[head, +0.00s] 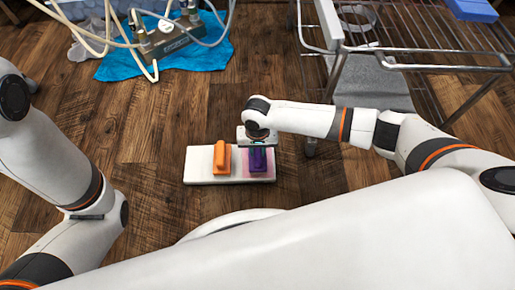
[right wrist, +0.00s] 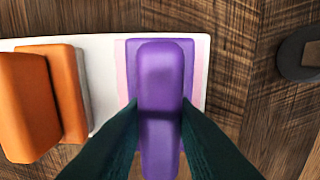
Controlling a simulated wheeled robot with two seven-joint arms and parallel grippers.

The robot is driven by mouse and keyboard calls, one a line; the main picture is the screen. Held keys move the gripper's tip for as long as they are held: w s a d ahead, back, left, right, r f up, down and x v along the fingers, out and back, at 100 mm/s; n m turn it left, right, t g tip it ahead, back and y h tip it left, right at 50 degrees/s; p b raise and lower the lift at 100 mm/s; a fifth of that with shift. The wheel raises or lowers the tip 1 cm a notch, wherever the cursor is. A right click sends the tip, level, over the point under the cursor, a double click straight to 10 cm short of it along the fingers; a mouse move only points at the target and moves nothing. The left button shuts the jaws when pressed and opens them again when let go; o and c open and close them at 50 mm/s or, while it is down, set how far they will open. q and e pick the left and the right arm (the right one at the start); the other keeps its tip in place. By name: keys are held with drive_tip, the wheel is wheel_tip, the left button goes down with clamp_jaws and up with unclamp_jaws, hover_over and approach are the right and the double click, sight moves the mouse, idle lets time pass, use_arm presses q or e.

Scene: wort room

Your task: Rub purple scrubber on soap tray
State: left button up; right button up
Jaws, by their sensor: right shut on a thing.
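The purple scrubber (head: 258,161) stands at the right end of the long white tray (head: 200,167), over a pink patch (right wrist: 121,70) that shows around its base. My right gripper (head: 258,144) is above it and shut on its raised handle. In the right wrist view the two dark fingers (right wrist: 160,118) press on either side of the purple handle (right wrist: 160,75). The scrubber's base looks flat on the tray, but its underside is hidden. An orange scrubber (head: 222,158) stands on the tray to the left, apart from the purple one. My left gripper is out of view.
A wire rack cart (head: 420,50) stands at the upper right, near my right arm. A blue cloth (head: 205,50) with a metal device and hoses (head: 160,40) lies at the upper left. The wooden floor left of the tray is clear.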

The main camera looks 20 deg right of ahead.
drive_tip(key=shift+f, duration=0.5)
idle(0.5)
drive_tip(key=shift+f+p, duration=0.1)
drive_tip(key=shift+p, duration=0.4)
idle(2.2)
